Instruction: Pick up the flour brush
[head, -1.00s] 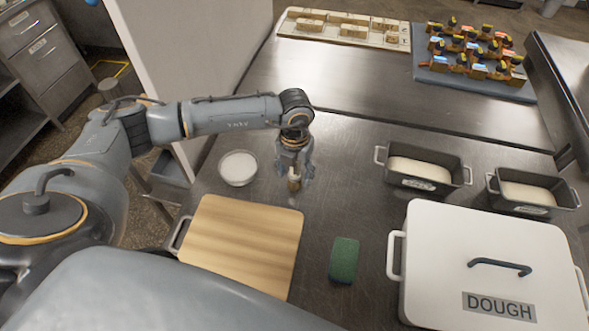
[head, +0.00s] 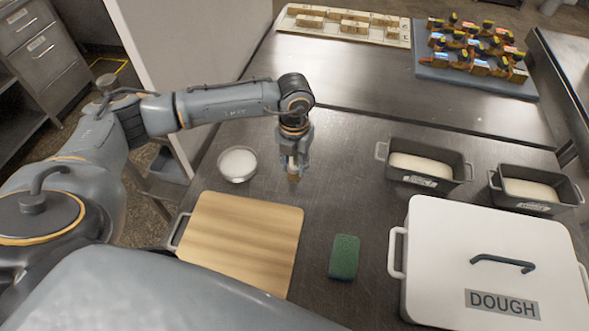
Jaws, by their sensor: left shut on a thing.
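My left gripper (head: 294,165) points down above the steel counter, behind the cutting board and right of the white bowl. It is shut on the flour brush (head: 293,172), of which only a small pale and tan part shows between the fingers. The rest of the brush is hidden by the fingers. The brush appears to be a little above the counter, though the exact gap is hard to tell. My right gripper is not in view.
A bowl of white powder (head: 238,164), a wooden cutting board (head: 240,240) and a green sponge (head: 344,257) lie nearby. Two dough tins (head: 428,181) (head: 534,208) and a white DOUGH box (head: 480,235) stand right. A blue tray (head: 470,84) of small items is at the back.

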